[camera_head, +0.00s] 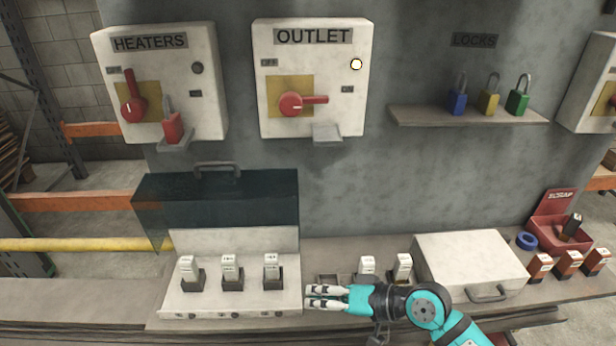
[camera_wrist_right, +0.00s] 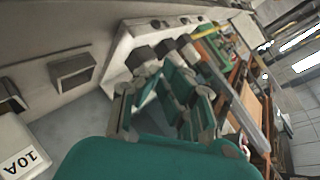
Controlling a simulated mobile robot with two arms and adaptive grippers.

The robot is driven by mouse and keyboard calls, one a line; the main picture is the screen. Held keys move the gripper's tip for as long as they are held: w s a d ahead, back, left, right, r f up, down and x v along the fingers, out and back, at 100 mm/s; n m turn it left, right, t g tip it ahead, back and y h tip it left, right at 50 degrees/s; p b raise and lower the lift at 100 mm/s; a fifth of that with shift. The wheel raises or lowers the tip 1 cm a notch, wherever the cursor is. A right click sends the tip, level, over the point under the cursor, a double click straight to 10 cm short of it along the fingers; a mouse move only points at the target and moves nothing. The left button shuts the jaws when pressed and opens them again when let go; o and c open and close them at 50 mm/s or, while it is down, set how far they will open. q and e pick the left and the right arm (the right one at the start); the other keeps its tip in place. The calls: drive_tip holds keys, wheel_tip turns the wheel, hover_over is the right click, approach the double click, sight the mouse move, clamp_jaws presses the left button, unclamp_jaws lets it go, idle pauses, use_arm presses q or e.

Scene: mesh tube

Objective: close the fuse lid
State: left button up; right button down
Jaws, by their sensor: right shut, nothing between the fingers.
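The fuse lid (camera_head: 225,200) is a dark see-through cover with a grey handle (camera_head: 217,167) along its top edge. It stands raised, open, behind the white fuse box (camera_head: 225,300) in the head view. Three white fuses (camera_head: 232,268) sit upright in the box's holders. My right gripper (camera_head: 311,294) is shut and empty. It points left, just off the right front side of the fuse box and below the raised lid. Its teal fingers also show in the right wrist view. My left gripper is not in view.
An empty socket (camera_head: 328,281) and two more fuses (camera_head: 367,266) stand right of the box. A white case with a handle (camera_head: 470,262) is further right, by a red scrap bin (camera_head: 560,236). The Outlet switch box (camera_head: 312,115) and a lock shelf (camera_head: 468,116) are on the wall.

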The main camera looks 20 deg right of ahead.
drive_tip(key=w+d+r+m+t, duration=0.3)
drive_tip(key=w+d+r+m, duration=0.15)
drive_tip(key=r, duration=0.35)
drive_tip(key=w+d+r+m+t, duration=0.3)
drive_tip(key=w+d+r+m, duration=0.1)
drive_tip(key=w+d+r, duration=0.25)
drive_tip(key=p+x, duration=0.3)
drive_tip(key=x, duration=0.6)
drive_tip(key=shift+a+r+y+p, duration=0.3)
drive_tip(key=shift+a+r+p, duration=0.1)
drive_tip(key=shift+r, duration=0.1)
drive_tip(key=shift+w+t, duration=0.1)
drive_tip(key=shift+t, duration=0.2)
